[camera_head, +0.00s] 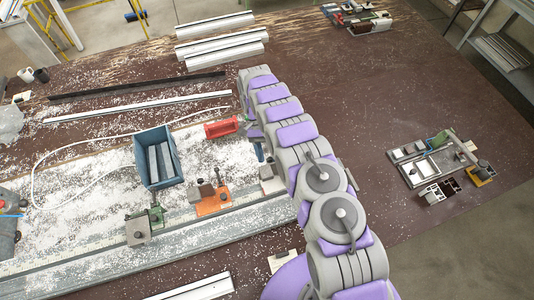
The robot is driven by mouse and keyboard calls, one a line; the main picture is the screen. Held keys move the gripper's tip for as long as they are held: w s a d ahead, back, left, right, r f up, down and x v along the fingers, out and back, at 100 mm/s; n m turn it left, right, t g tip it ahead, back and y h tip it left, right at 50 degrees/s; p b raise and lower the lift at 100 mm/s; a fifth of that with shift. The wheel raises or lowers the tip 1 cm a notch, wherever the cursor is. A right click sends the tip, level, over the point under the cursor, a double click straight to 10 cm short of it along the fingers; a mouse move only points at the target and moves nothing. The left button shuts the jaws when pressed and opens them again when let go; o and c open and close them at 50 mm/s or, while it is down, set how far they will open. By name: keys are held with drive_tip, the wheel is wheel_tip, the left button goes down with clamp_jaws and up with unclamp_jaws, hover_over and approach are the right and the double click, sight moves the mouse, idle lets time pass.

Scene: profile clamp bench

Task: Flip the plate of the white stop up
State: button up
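A small pale stop (268,174), which looks like the white stop, sits on the rail at the right end of a row of stops. My arm partly covers it, and I cannot tell how its plate lies. My gripper (257,145) hangs at the end of my bent arm, just above and behind the pale stop in the picture. Its fingers are small and partly hidden, so I cannot tell whether they are open or shut, or touch anything.
An orange stop (213,200) and a green stop (145,224) stand farther left on the grey rail (185,241). A blue bin (140,158) holding pale bars stands behind them. A red piece (221,128) is beside my gripper. White chips cover the bench.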

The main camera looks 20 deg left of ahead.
sight(271, 163)
drive_tip(key=shift+r, duration=0.1)
wheel_tip(271, 163, up, 4)
drive_tip(key=p, duration=0.4)
drive_tip(key=shift+a+f, duration=0.1)
drive_tip(key=shift+f, duration=0.1)
drive_tip(key=shift+s+f+b, duration=0.1)
drive_tip(key=shift+f+b, duration=0.05)
drive_tip(key=shift+b, duration=0.2)
drive_tip(key=shift+s+d, duration=0.4)
drive_tip(key=shift+d, duration=0.05)
drive_tip(key=s+d+r+b, duration=0.1)
drive_tip(key=s+d+b, duration=0.1)
drive_tip(key=s+d, duration=0.6)
drive_tip(key=shift+s+r+b, duration=0.2)
drive_tip(key=shift+s+b, duration=0.15)
drive_tip(key=shift+s, duration=1.75)
